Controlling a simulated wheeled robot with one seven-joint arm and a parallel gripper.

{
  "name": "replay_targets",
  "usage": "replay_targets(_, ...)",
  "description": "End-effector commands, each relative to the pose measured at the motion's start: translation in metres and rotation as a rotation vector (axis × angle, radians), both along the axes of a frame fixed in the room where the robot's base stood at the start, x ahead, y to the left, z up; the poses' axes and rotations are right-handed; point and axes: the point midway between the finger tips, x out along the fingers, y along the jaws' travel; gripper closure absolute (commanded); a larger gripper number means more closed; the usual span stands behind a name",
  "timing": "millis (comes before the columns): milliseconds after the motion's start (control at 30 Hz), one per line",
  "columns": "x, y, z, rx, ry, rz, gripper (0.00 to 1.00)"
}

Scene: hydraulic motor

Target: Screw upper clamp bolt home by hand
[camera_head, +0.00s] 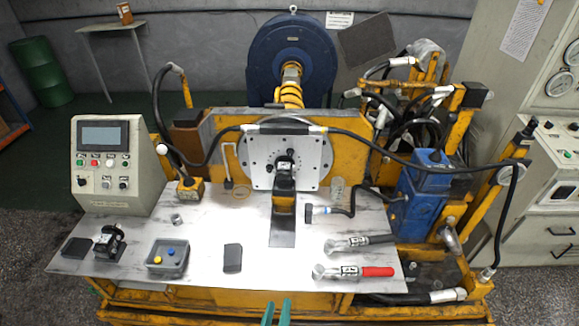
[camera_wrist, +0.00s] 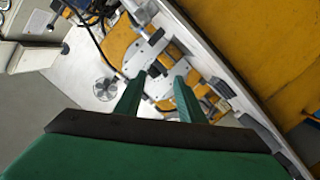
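A dark motor (camera_head: 284,178) sits against the square silver plate (camera_head: 313,152) in the middle of the rig, above a dark grey strip. Small dark parts stick out at its top; I cannot tell which one is the upper clamp bolt. My gripper (camera_head: 276,311) shows as two green fingertips at the bottom edge, in front of the bench and well short of the motor. In the wrist view my gripper (camera_wrist: 157,95) has its fingers apart with nothing held between them. The silver plate (camera_wrist: 142,57) lies beyond the fingertips there.
A black hose (camera_head: 430,160) arches across the right.

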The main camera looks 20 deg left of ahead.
Motion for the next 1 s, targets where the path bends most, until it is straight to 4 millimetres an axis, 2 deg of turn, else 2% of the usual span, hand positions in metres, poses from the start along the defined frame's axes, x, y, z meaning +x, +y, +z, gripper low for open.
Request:
replay_targets(33, 0.022, 0.01, 0.003, -0.056, -0.027, 0.02, 0.64)
replay_targets(100, 0.048, 0.024, 0.006, -0.144, -0.054, 0.047, 0.64)
replay_targets(300, 0.12, 0.061, 0.021, -0.418, -0.144, 0.121, 0.64)
replay_targets(533, 0.198, 0.094, 0.046, -0.78, -0.258, 0.188, 0.64)
replay_targets(800, 0.285, 0.111, 0.081, -1.265, -0.385, 0.225, 0.64)
replay_targets(1000, 0.341, 0.108, 0.108, -1.627, -0.453, 0.22, 0.64)
